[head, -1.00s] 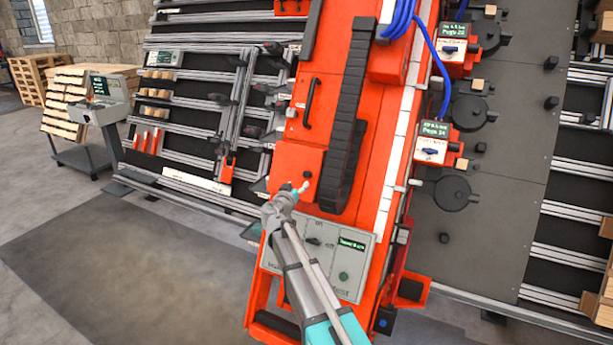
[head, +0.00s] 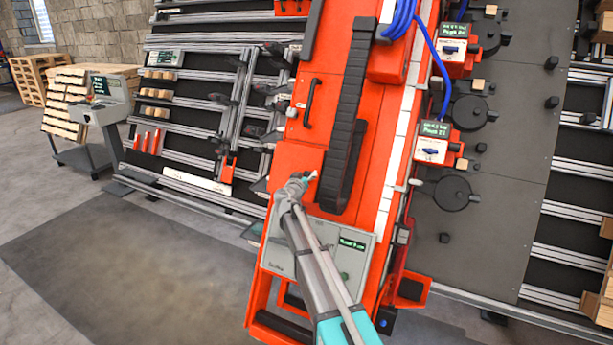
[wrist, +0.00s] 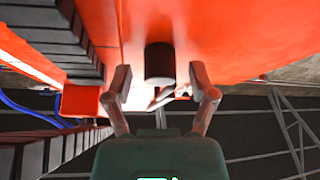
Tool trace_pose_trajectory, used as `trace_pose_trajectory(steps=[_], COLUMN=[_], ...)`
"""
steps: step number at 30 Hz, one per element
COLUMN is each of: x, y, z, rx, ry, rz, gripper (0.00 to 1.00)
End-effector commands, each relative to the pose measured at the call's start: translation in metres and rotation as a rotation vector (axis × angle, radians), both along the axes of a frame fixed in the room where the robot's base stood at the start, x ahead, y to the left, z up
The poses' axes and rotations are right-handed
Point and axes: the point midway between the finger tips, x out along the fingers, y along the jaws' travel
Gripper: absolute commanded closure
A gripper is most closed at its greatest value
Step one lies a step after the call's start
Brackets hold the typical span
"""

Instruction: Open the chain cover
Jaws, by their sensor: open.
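The orange machine front in the head view has a panel with a black bar handle (head: 309,103) and a lower orange panel (head: 290,157). Which of them is the chain cover I cannot tell for certain. My gripper (head: 307,180) is at the lower panel and hides its small black knob in the head view. In the wrist view the dark round knob (wrist: 159,63) sticks out from the orange surface (wrist: 215,35). My gripper (wrist: 159,85) is open, with one finger on each side of the knob and visible gaps between.
A black cable chain (head: 345,125) runs along the machine just right of my gripper. A grey control panel (head: 350,258) sits below, partly hidden by my arm. Blue cables (head: 432,50) hang at the upper right. Grey floor (head: 140,260) at left is clear.

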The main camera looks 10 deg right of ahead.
Motion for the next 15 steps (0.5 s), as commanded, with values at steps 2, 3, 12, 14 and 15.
trace_pose_trajectory(steps=[2,3,12,14,15], x=[-0.0001,-0.0001,-0.0002,-0.0001,0.0000], y=[0.0000,0.0000,-0.0003,-0.0004,-0.0005], z=[0.0000,0.0000,0.0000,0.0000,0.0000], rx=[0.000,0.000,0.000,0.000,0.000], ry=[0.000,0.000,0.000,0.000,0.000], rz=[0.000,0.000,-0.001,-0.001,-0.001], gripper=[0.33,0.40,0.96,1.00,1.00])
